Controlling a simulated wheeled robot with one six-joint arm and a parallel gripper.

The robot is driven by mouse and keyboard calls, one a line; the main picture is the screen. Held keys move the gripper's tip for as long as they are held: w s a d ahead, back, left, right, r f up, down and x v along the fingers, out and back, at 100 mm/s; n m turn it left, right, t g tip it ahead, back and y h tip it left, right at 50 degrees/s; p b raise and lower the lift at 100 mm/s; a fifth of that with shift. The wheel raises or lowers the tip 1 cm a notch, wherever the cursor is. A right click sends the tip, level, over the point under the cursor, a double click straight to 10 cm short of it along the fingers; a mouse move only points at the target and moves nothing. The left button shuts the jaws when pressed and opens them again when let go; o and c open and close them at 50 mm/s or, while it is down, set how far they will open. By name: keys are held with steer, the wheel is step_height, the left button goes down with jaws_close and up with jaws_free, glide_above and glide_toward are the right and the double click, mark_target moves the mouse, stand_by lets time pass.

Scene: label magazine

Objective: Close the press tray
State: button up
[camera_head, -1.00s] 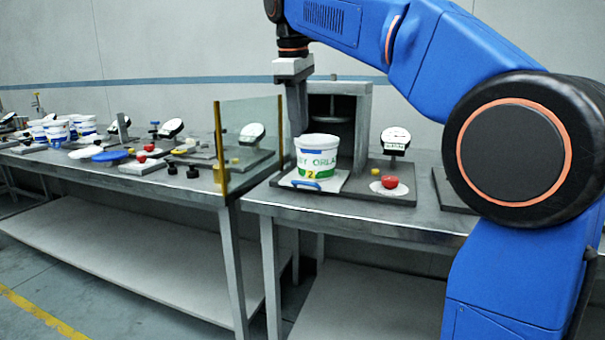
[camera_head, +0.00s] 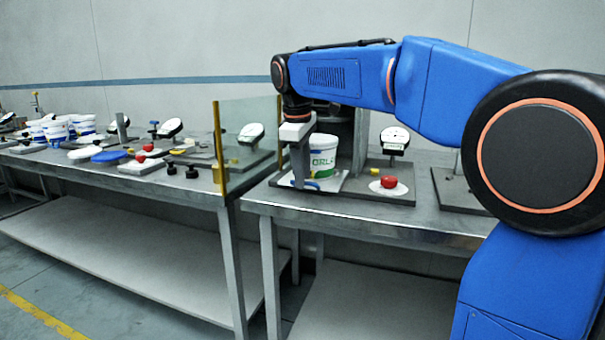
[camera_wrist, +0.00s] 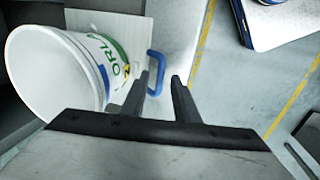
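The press tray (camera_head: 328,183) is a white plate standing out in front of the grey press, with a blue handle (camera_wrist: 156,74) on its front edge. A white tub with green and blue lettering (camera_head: 322,157) stands upright on the tray; it also shows large at the left of the wrist view (camera_wrist: 62,65). My gripper (camera_head: 298,184) points down at the front left of the tub, by the handle. In the wrist view my fingers (camera_wrist: 161,82) are apart, with the handle just past the gap between their tips. Whether they touch it cannot be told.
The press (camera_head: 361,135) is partly hidden behind my arm and the tub. A red button (camera_head: 389,182) and a dial gauge (camera_head: 395,139) are to the right. A clear panel with yellow posts (camera_head: 248,140) stands close on the left. Open floor lies before the bench.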

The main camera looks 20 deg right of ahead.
jaws_close()
steer(key=w+d, duration=0.2)
steer(key=w, duration=0.1)
steer(key=w+d, duration=0.3)
steer(key=w, duration=0.1)
steer(key=w+d, duration=0.3)
steer(key=w, duration=0.1)
steer(key=shift+w, duration=0.15)
jaws_free()
